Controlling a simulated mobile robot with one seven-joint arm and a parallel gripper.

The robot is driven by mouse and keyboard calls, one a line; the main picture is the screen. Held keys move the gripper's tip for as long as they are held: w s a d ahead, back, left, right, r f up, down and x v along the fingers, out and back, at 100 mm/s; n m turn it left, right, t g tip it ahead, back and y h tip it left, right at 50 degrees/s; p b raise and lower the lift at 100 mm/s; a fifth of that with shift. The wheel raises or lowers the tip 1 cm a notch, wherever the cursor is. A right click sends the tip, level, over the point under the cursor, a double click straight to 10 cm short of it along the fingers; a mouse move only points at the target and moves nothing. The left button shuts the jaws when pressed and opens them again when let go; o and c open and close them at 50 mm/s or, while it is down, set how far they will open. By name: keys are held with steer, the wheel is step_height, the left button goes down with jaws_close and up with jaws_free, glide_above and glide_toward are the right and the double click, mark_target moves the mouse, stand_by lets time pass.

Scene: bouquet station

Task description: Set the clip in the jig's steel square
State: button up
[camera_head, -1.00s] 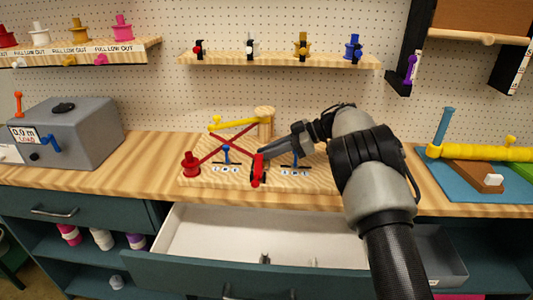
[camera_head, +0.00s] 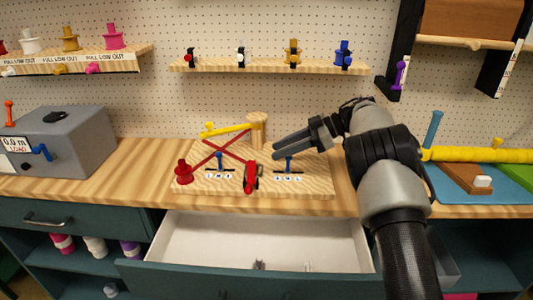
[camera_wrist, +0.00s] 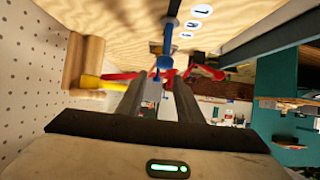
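A red and black piece (camera_head: 251,178), seemingly the clip, stands at the front middle of the wooden jig board (camera_head: 310,185). A steel square cannot be made out, so I cannot tell whether the piece sits in one. My gripper (camera_head: 275,151) is up and right of the piece, apart from it, with its fingers pointing left over the board. In the wrist view my gripper (camera_wrist: 155,85) shows two parted fingers with nothing held between them. A blue lever (camera_wrist: 164,62) and red parts of the jig show beyond the fingertips.
The jig bears crossed red strips, a red spool (camera_head: 184,172), a yellow arm (camera_head: 228,130) on a wooden post (camera_head: 257,128) and two blue levers. An open white drawer (camera_head: 190,238) lies below. A grey box (camera_head: 60,140) stands left. A shelf (camera_head: 265,66) is above.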

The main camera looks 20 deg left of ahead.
steer(key=shift+v, duration=2.05)
